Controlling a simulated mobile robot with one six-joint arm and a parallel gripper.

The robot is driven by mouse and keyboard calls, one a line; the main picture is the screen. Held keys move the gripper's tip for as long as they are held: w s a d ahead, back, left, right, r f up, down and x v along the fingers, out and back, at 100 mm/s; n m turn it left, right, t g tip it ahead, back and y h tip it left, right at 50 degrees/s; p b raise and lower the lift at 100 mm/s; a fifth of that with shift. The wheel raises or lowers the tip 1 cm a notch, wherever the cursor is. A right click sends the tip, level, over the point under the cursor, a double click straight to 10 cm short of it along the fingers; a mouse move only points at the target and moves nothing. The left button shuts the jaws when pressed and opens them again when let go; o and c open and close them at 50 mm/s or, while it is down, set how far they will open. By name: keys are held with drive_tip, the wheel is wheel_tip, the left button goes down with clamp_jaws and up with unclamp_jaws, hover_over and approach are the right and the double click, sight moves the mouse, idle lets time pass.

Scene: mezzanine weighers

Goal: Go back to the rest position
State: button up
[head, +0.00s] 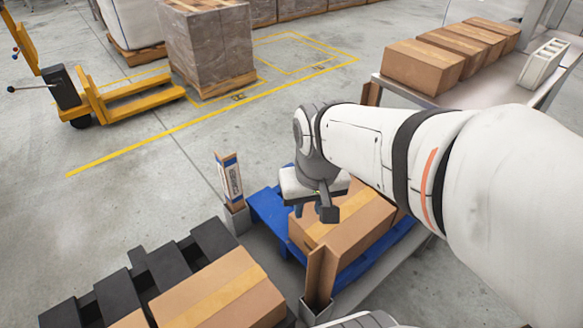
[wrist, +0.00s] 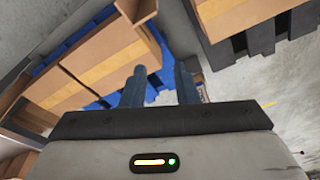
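My white arm reaches in from the right in the head view. It ends in my gripper (head: 314,211), which hangs above a cardboard box with a tan tape strip (head: 350,228). The wrist view shows my gripper's two fingers (wrist: 160,88) apart with nothing between them. Whether a fingertip touches the box I cannot tell. The arm hides part of the box's far side.
The box sits on a blue pallet (head: 268,207). Another box (head: 220,290) lies on a black slatted pallet (head: 165,265) at the lower left. Several boxes (head: 425,66) line a table at the upper right. A yellow pallet truck (head: 140,95) stands on open floor.

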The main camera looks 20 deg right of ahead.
drive_tip(key=shift+s+f+n, duration=0.3)
drive_tip(key=shift+s+f, duration=0.05)
drive_tip(key=shift+s, duration=0.4)
